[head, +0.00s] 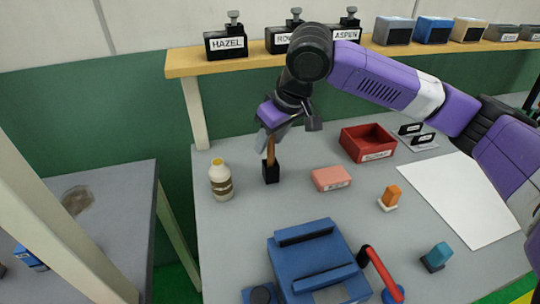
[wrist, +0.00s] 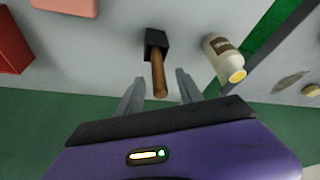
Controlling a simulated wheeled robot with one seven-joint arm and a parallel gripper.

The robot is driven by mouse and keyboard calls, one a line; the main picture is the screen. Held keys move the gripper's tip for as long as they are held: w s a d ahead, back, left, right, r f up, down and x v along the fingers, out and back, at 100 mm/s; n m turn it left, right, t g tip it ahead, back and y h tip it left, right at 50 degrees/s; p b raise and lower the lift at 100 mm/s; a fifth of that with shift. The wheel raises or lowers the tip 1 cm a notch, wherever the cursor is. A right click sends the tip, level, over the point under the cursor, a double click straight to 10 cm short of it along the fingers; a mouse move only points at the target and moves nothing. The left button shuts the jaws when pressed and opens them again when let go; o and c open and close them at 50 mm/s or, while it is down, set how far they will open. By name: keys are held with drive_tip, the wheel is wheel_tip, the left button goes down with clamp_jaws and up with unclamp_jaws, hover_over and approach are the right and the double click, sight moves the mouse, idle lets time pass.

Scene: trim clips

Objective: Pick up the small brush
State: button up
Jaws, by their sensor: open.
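The small brush has a brown wooden handle (head: 270,150) standing up from a black block-shaped part (head: 271,173) on the grey bench. I cannot tell whether the black part is the brush head or a holder. In the wrist view the handle (wrist: 159,78) points toward my gripper, with the black part (wrist: 156,41) beyond it. My gripper (head: 268,138) is over the brush, pointing down. In the wrist view its two fingers (wrist: 159,92) are apart, one on each side of the handle's end, with gaps on both sides. Bristles are not visible.
A bottle with a yellow cap (head: 221,180) stands close left of the brush. A pink block (head: 331,178) lies to the right, a red bin (head: 368,142) behind it. A blue fixture (head: 318,262) is in front. A shelf (head: 200,61) with labelled blocks runs behind.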

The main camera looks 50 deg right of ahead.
sight(268, 148)
drive_tip(key=shift+x, duration=1.8)
drive_tip(key=shift+s+f, duration=0.1)
drive_tip(key=shift+s, duration=0.05)
clamp_jaws()
wheel_tip(268, 148, up, 20)
drive_tip(key=shift+p, duration=0.45)
